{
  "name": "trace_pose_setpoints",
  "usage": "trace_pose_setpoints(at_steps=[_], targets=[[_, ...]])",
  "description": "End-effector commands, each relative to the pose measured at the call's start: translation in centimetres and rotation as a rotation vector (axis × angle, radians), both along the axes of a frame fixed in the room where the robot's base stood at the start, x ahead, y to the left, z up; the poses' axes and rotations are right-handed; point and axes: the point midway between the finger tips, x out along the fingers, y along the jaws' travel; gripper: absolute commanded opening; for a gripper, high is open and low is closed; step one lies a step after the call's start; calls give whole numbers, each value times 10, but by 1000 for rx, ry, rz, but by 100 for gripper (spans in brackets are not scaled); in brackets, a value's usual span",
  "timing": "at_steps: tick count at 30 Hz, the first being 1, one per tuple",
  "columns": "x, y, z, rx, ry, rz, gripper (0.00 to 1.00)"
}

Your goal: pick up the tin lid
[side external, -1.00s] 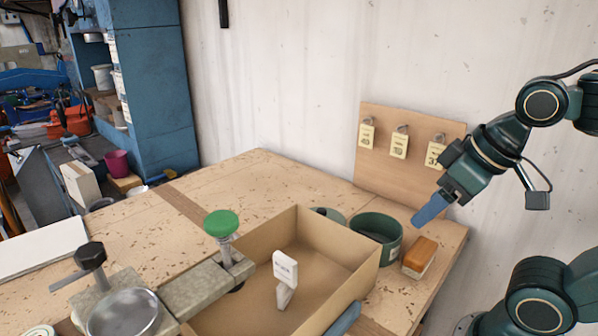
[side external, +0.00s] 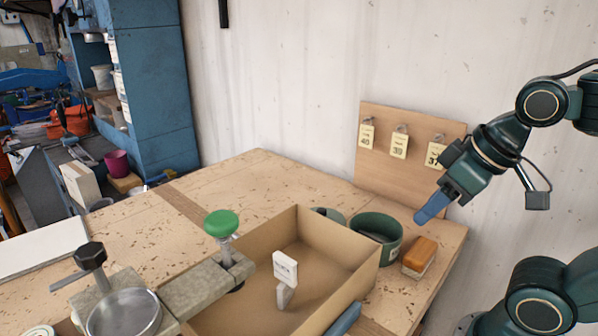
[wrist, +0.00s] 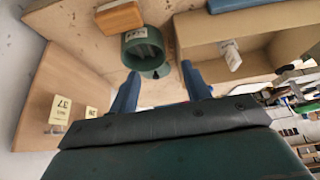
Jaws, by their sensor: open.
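A green round piece, which looks like the tin lid (side external: 327,212), lies on the bench behind the cardboard box, partly hidden by the box wall. In the wrist view the lid (wrist: 157,72) shows partly beside the open green tin (wrist: 143,45), between my fingertips in the picture. The tin (side external: 377,238) stands upright to the right of the lid. My gripper (side external: 432,208) is in the air above and to the right of the tin. Its blue fingers (wrist: 160,70) are apart with nothing between them.
An open cardboard box (side external: 300,235) holds a white-labelled piece (side external: 286,268). A brush with an orange-brown top (side external: 420,252) lies right of the tin. A tag board (side external: 400,165) stands by the wall. A clamp with a green knob (side external: 221,223) is left of the box.

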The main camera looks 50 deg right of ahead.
Motion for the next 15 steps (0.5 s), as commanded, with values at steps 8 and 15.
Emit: trace_pose_setpoints(at_steps=[8, 15], targets=[[7, 3, 5, -6, 12, 35, 48], [34, 13, 22, -32, 58, 193, 48]])
